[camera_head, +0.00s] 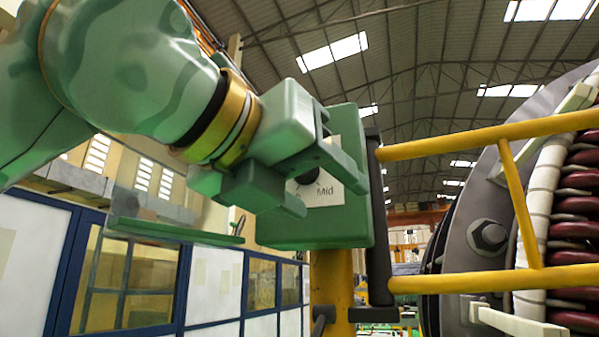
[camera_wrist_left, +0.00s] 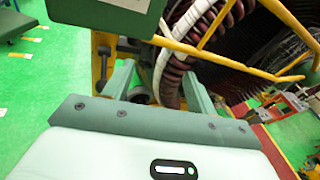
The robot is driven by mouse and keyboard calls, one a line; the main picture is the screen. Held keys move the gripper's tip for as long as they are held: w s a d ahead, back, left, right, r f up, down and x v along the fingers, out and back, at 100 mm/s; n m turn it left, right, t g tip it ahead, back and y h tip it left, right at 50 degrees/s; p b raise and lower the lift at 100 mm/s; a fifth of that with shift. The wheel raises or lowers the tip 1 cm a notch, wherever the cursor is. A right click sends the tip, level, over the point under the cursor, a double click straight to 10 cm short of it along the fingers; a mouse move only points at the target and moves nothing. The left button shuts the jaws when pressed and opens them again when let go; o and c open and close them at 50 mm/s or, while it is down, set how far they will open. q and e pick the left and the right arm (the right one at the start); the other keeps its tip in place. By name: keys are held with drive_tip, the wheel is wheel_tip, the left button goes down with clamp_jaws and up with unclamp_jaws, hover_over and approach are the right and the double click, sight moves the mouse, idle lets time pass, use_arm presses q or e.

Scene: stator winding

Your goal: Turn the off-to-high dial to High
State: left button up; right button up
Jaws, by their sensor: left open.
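The green control box (camera_head: 346,223) is mounted on a yellow post in the middle of the head view. A white label plate on its face reads "Mid". The dark dial (camera_head: 308,177) on the plate is mostly hidden behind my left gripper, so its setting is unclear. My left gripper (camera_head: 326,190) is open in front of the plate, one finger above and right of the dial, the other below and left. I cannot tell whether it touches the dial. In the left wrist view the box (camera_wrist_left: 85,14) is cut off at the top, and the open fingers (camera_wrist_left: 158,88) extend below it.
Yellow rails (camera_head: 470,141) stand right of the box, before the large stator with dark red coils (camera_head: 577,207). The yellow post (camera_head: 332,275) is under the box. Blue-framed panels (camera_head: 215,285) line the left.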

sight(309, 177)
use_arm(q)
drive_tip(key=s+a+r+n+t+y, duration=0.4)
drive_tip(key=a+r+n, duration=0.1)
drive_tip(key=a+r, duration=0.15)
drive_tip(key=r+p+x, duration=0.1)
drive_tip(key=p+x, duration=0.3)
drive_tip(key=x, duration=1.2)
drive_tip(key=shift+a+r+t, duration=0.2)
drive_tip(key=shift+r+t, duration=0.1)
drive_tip(key=shift+r, duration=0.05)
drive_tip(key=c, duration=1)
